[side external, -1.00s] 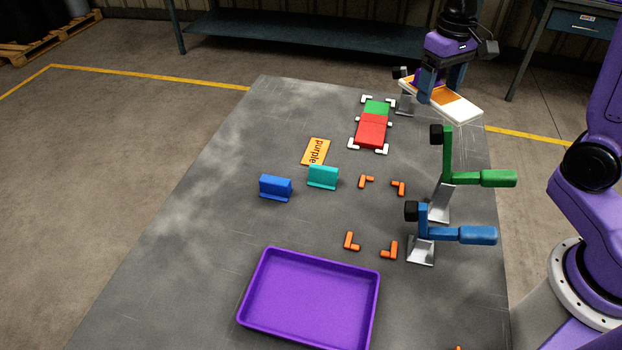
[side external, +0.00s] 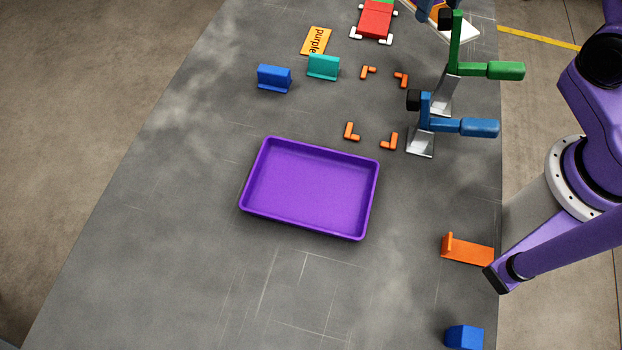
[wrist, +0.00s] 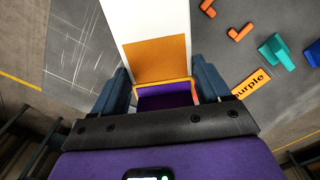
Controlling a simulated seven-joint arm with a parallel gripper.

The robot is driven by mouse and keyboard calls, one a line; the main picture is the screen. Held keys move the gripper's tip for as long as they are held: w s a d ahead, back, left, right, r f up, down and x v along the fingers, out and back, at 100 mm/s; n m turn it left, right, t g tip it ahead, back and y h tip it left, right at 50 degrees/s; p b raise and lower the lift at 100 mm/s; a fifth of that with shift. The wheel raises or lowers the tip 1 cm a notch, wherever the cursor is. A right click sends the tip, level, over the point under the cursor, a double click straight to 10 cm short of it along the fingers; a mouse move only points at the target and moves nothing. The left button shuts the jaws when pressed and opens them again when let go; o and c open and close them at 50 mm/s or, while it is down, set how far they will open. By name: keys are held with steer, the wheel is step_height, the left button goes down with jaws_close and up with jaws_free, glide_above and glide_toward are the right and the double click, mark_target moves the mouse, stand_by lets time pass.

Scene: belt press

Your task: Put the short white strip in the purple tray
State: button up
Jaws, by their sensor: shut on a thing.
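The white strip (wrist: 155,22), with an orange patch on it, is held between the fingers of my gripper (wrist: 163,84) in the wrist view. Its far end runs out of that picture. In the side view part of the strip (side external: 458,26) shows at the top edge, above the table behind the green clamp, with most of my gripper cut off. The purple tray (side external: 310,190) lies empty in the middle of the table, well apart from the strip.
A green-handled clamp (side external: 490,70) and a blue-handled clamp (side external: 465,126) stand along the right side. Small orange corner pieces, a blue block (side external: 274,77), a teal block (side external: 323,67) and a "purple" card (side external: 316,41) lie beyond the tray. Table left of the tray is clear.

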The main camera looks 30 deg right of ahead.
steer(key=s+d+f, duration=0.1)
steer(key=d, duration=0.1)
steer(key=s+d+f, duration=0.1)
steer(key=d+f, duration=0.1)
steer(key=s+d+f, duration=0.2)
steer(key=d, duration=0.1)
steer(key=w+a+n, duration=0.1)
steer(key=a, duration=0.2)
steer(key=w+a+r+n, duration=0.1)
steer(key=w+a, duration=0.1)
steer(key=a, duration=0.1)
steer(key=w+a+r+n, duration=0.1)
steer(key=a, duration=0.2)
steer(key=shift+w+r, duration=0.25)
steer(key=w+a+r+n, duration=0.1)
steer(key=a+r+n, duration=0.1)
steer(key=a, duration=0.6)
steer(key=n, duration=0.4)
glide_above(374, 99)
step_height(374, 99, down, 5)
steer(key=shift+r, duration=0.1)
steer(key=shift+f, duration=2.55)
